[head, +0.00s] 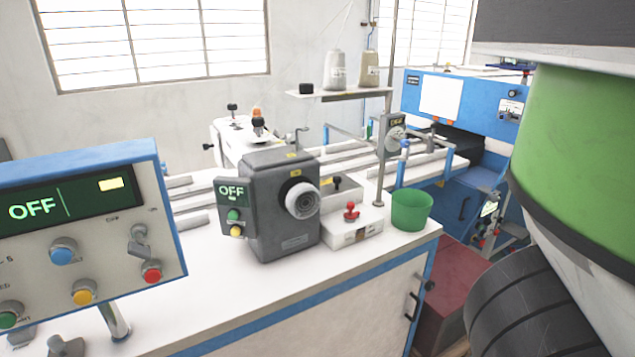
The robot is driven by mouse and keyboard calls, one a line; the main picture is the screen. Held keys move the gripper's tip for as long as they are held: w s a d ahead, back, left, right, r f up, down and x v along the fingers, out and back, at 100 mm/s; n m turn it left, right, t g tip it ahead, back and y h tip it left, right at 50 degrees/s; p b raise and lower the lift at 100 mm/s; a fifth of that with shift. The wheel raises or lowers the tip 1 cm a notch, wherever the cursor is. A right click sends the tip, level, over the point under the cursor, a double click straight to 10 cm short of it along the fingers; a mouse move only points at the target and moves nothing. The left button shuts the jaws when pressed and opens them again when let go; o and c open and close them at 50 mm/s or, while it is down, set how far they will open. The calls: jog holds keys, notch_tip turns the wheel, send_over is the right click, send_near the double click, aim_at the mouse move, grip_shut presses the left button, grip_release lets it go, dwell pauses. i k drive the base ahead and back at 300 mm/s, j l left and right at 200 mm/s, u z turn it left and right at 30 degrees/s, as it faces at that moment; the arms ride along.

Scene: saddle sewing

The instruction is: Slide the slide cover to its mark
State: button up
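I cannot pick out the slide cover or its mark for certain. A white block with a red knob (352,232) stands on the white worktop, right of a dark grey machine head (277,205). Behind that block is a small grey plate with a dark knob (337,184), partly hidden by the machine head. A round white handwheel (302,201) faces right on the machine head. Its small panel (233,197) reads OFF. My gripper is not in view.
A control box (85,240) reading OFF stands close at the left. A green bin (411,209) sits at the worktop's right corner. Thread cones (334,70) stand on a shelf behind. A blue machine (455,110) is beyond. The front worktop (200,290) is clear.

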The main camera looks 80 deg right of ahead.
aim_at(332, 185)
jog(key=z, duration=1.8)
